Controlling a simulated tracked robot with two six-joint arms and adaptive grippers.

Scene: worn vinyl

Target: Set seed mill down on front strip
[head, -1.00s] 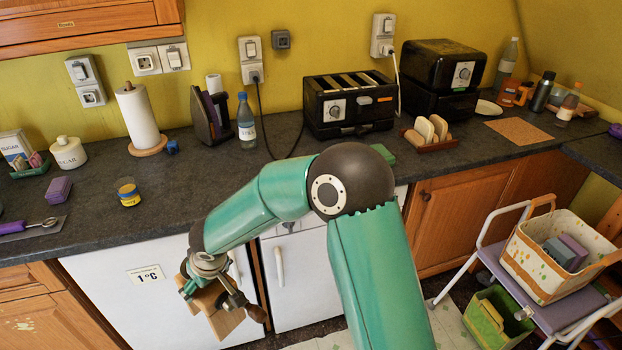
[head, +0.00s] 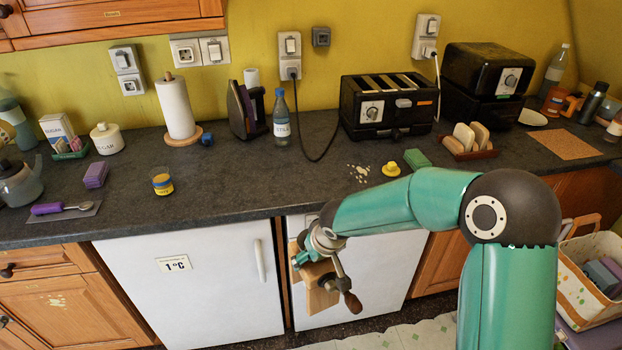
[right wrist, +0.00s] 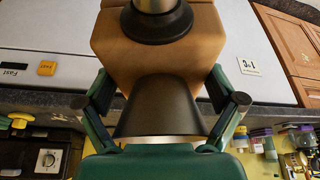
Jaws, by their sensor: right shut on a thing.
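The seed mill (head: 322,292) is a wooden box with a metal top and a crank ending in a brown knob. My right gripper (head: 308,256) is shut on it and holds it, tilted, in front of the white cupboard doors, below the counter's edge. In the right wrist view, the mill's wooden body (right wrist: 155,58) and dark cone (right wrist: 160,108) sit between the two green fingers. The front strip of the dark counter (head: 235,203) is bare near its edge above the mill. My left gripper is out of view.
On the counter, a yellow-labelled jar (head: 162,184), pale crumbs (head: 359,172), a yellow knobbed piece (head: 391,169) and a green block (head: 417,159) stand behind the front edge. A toaster (head: 388,105) stands further back.

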